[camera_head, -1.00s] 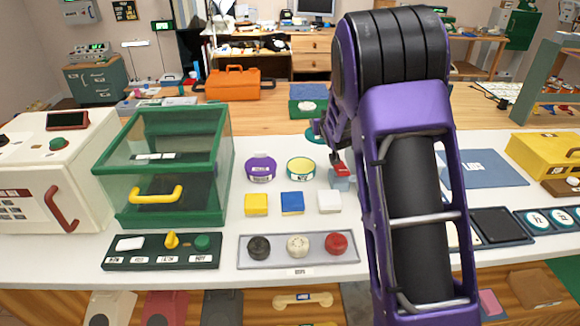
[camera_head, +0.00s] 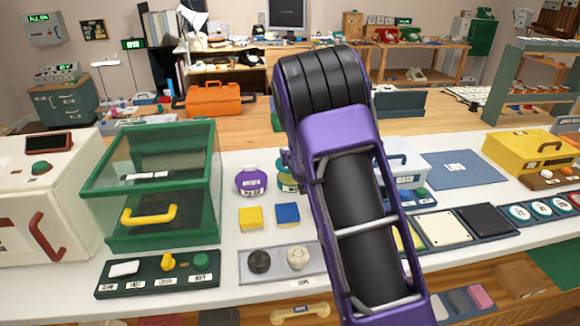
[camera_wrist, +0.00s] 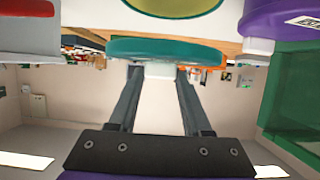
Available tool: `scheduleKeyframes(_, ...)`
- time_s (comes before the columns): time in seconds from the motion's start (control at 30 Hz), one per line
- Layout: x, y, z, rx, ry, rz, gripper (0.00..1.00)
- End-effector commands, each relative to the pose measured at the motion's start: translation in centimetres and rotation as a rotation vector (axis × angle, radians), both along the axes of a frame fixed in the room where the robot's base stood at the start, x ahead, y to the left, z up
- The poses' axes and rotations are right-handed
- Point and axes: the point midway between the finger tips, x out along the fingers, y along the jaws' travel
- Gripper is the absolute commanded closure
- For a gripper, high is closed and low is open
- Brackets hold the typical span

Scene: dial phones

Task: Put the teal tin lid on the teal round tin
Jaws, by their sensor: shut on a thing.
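In the wrist view my gripper (camera_wrist: 160,78) is shut on the pale knob of the teal tin lid (camera_wrist: 165,50). The lid's flat disc lies across the fingertips. The round tin (camera_wrist: 160,13) shows at the top edge of that view, cut off, with a yellowish inside; the lid appears close to it but apart. In the head view the teal round tin (camera_head: 285,188) stands on the white counter, mostly hidden behind my arm. My fingers and the lid are hidden there too.
A purple round tin (camera_head: 251,182) stands just left of the teal tin. A green glass-sided case (camera_head: 110,205) is further left. A white box (camera_head: 405,165) stands right of my arm.

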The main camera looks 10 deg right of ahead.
Motion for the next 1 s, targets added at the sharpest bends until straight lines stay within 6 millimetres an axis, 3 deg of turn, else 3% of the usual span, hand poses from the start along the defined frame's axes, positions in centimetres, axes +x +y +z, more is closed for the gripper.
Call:
scheduleKeyframes(0.33, 0.0, 0.1, -4.0, 0.001, 0.002, 0.001, 1.0)
scheduleKeyframes(0.77, 0.0, 0.0, -4.6, 0.001, -0.002, 0.001, 1.0)
scheduleKeyframes(0.8, 0.0, 0.0, -4.5, 0.001, -0.002, 0.001, 0.46)
scheduleKeyframes(0.93, 0.0, 0.0, -4.4, 0.001, -0.001, 0.001, 0.22)
scheduleKeyframes(1.0, 0.0, 0.0, -4.4, 0.001, -0.001, 0.0, 0.21)
